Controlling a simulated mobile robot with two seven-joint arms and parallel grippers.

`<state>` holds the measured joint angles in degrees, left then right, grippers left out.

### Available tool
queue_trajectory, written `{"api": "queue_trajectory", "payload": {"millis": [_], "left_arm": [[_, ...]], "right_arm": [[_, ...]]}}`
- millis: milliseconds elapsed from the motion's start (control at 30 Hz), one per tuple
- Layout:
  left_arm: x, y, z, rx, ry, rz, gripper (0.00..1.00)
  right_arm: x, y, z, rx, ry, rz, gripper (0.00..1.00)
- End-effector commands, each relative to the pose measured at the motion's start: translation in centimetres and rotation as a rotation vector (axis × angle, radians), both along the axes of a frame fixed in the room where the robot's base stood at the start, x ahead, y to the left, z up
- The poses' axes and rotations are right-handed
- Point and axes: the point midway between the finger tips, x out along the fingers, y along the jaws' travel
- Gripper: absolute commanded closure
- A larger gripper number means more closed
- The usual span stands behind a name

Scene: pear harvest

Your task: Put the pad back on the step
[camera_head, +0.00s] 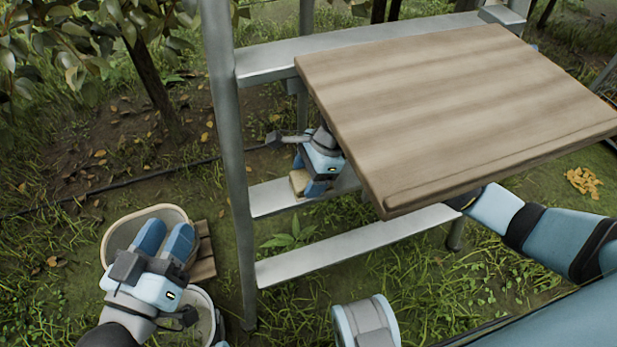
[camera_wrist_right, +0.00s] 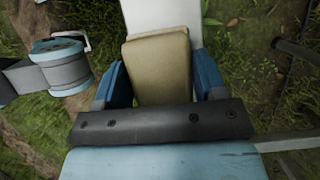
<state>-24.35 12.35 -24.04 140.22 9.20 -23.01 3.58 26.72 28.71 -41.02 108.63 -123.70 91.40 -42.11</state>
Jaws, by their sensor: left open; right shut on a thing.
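I cannot tell whether the pad touches the step. A large wooden board hides most of my right forearm. My left gripper (camera_head: 164,238) is open and empty, low at the left, above a round basket.
The wooden board (camera_head: 450,105) lies across the upper ladder, above my right arm. The ladder's grey upright (camera_head: 232,150) stands between the grippers. The round basket (camera_head: 126,226) and a white bucket (camera_head: 206,302) stand at lower left. A tree trunk (camera_head: 152,85) is behind.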

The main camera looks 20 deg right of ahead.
Motion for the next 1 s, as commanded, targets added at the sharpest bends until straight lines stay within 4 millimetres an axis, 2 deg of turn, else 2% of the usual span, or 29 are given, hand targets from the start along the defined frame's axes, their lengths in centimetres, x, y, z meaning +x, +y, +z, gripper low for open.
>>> {"api": "queue_trajectory", "payload": {"millis": [367,400,500,833,933,1000], "left_arm": [[-0.1,-0.1,-0.4,0.001,0.009,-0.003,0.57],[-0.1,-0.1,-0.4,0.002,0.013,-0.004,0.57],[-0.1,-0.1,-0.3,0.002,0.013,-0.005,0.57],[-0.1,-0.1,0.2,-0.001,0.006,-0.002,0.57],[-0.2,0.0,1.5,-0.024,-0.025,0.011,0.57],[-0.2,0.0,1.7,-0.032,-0.036,0.016,0.57]], "right_arm": [[0.1,0.0,-0.3,-0.001,-0.003,-0.001,0.57],[0.1,0.0,-0.2,0.0,-0.003,-0.001,0.28],[0.0,0.0,-0.2,0.0,-0.003,-0.001,0.1],[0.0,-0.1,0.3,0.0,-0.004,-0.002,0.1],[0.1,-0.6,1.8,-0.002,-0.006,-0.001,0.1],[0.1,-2.0,1.3,-0.004,-0.002,-0.004,0.1]]}}
